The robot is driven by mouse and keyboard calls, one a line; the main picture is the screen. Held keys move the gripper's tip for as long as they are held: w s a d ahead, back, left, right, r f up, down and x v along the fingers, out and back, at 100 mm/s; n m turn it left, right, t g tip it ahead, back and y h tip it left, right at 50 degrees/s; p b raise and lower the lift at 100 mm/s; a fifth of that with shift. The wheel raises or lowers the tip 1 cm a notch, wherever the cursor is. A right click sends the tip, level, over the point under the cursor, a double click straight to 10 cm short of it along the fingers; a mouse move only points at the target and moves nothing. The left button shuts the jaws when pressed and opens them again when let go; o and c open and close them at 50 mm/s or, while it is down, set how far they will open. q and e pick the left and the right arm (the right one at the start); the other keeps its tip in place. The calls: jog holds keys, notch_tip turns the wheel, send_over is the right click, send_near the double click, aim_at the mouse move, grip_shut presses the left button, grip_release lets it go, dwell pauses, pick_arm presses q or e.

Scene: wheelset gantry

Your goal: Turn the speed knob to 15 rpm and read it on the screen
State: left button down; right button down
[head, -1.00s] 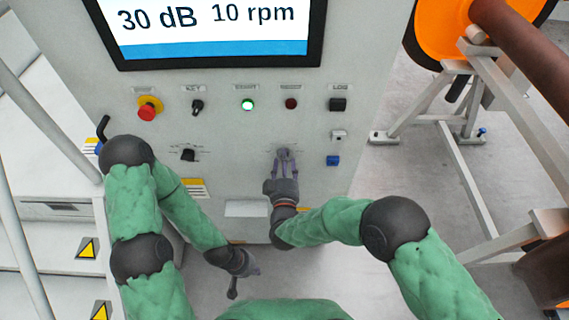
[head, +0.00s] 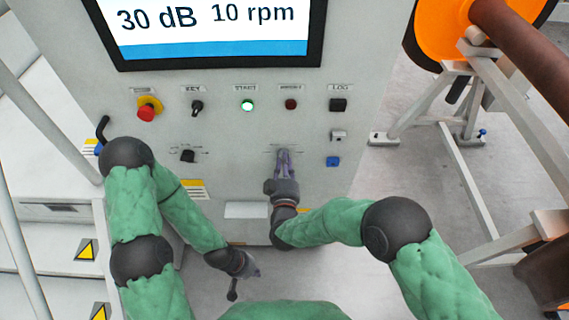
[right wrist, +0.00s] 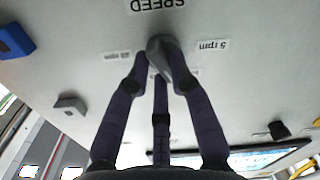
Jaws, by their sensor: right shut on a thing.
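The screen (head: 215,25) at the top of the panel reads 30 dB and 10 rpm. My right gripper (head: 283,158) is at the panel, shut on the speed knob, which is mostly covered by the fingers in the head view. In the right wrist view the grey speed knob (right wrist: 166,55) sits between the fingertips of my right gripper (right wrist: 160,75). The SPEED label appears upside down beside it, with a 5 rpm mark at one side. My left gripper (head: 243,275) hangs low in front of the panel, away from the controls; its finger opening is unclear.
The panel (head: 230,120) also carries a red emergency button (head: 147,109), a key switch (head: 197,106), a lit green button (head: 247,105), a dark red button (head: 291,104), a black selector (head: 188,155) and a blue part (head: 333,161). An orange wheel (head: 432,35) on a frame stands at right.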

jog(key=m+b, duration=0.1)
jog(key=m, duration=0.2)
jog(key=m+b, duration=0.2)
jog(key=m, duration=0.2)
jog(key=m+b, duration=0.2)
jog(key=m, duration=0.1)
jog(key=shift+f+m, duration=0.25)
jog(key=shift+m, duration=0.05)
jog(key=shift+b, duration=0.35)
jog(key=c, duration=1.1)
grip_release()
jog(key=s, duration=1.2)
